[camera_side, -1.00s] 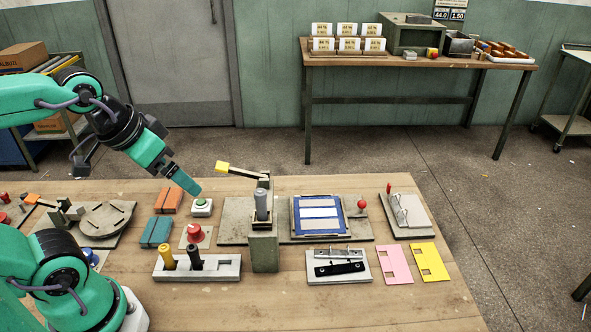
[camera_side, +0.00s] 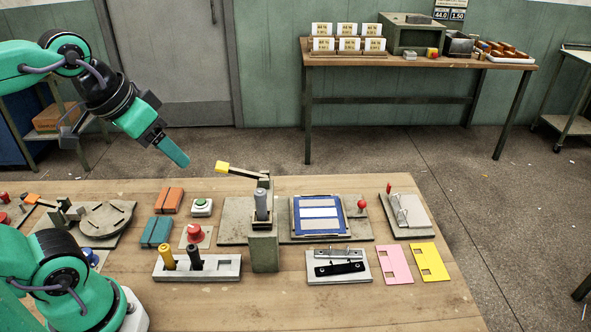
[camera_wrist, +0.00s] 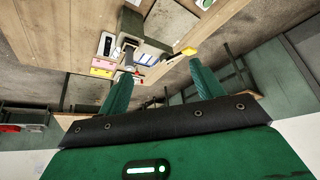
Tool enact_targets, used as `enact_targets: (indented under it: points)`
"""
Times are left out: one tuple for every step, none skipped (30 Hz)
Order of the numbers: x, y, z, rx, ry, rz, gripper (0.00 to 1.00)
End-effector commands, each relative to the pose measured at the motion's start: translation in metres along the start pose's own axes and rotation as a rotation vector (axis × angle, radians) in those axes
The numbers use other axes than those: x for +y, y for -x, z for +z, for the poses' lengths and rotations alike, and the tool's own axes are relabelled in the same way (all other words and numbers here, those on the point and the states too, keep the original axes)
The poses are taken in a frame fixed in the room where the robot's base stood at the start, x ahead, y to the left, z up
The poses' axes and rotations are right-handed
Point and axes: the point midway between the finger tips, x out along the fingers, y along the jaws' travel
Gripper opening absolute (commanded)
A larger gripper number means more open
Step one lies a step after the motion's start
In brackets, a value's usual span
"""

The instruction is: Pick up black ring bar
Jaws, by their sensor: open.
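The black ring bar (camera_side: 339,268) lies in a pale grey tray (camera_side: 316,279) at the front right of the table, in front of a silver bar (camera_side: 333,252). In the wrist view the tray (camera_wrist: 106,43) is small, at the upper left, with a dark shape in it. My gripper (camera_side: 178,158) is raised above the back left of the table, well left of the bar and apart from it. In the wrist view my gripper (camera_wrist: 161,88) has its two green fingers spread, with nothing held between them.
A grey post (camera_side: 264,248) and a lever with a yellow end (camera_side: 221,167) stand between my gripper and the tray. A pink plate (camera_side: 394,264) and a yellow plate (camera_side: 429,262) lie right of the tray. The front table area is bare.

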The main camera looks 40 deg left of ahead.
Motion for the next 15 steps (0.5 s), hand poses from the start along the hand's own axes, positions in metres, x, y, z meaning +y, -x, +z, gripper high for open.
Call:
enact_targets:
  points:
    - [0.002, 0.002, -0.005, -0.007, -0.027, 0.003, 0.66]
    - [0.003, 0.003, -0.008, -0.013, -0.051, 0.006, 0.66]
    - [0.005, 0.003, -0.012, -0.021, -0.082, 0.01, 0.66]
    - [0.006, 0.003, -0.015, -0.026, -0.108, 0.013, 0.66]
    - [0.007, 0.004, -0.018, -0.032, -0.132, 0.016, 0.66]
    - [0.01, 0.004, -0.023, -0.039, -0.169, 0.021, 0.66]
    - [0.011, 0.004, -0.026, -0.045, -0.196, 0.024, 0.66]
    - [0.013, 0.004, -0.03, -0.051, -0.227, 0.028, 0.66]
    - [0.015, 0.005, -0.035, -0.059, -0.268, 0.034, 0.66]
    - [0.018, 0.005, -0.04, -0.067, -0.304, 0.039, 0.66]
    - [0.02, 0.005, -0.044, -0.074, -0.339, 0.044, 0.66]
    - [0.024, 0.004, -0.051, -0.083, -0.391, 0.052, 0.66]
    - [0.027, 0.004, -0.056, -0.091, -0.433, 0.059, 0.66]
    - [0.03, 0.004, -0.061, -0.1, -0.476, 0.066, 0.66]
    - [0.034, 0.003, -0.069, -0.11, -0.534, 0.076, 0.66]
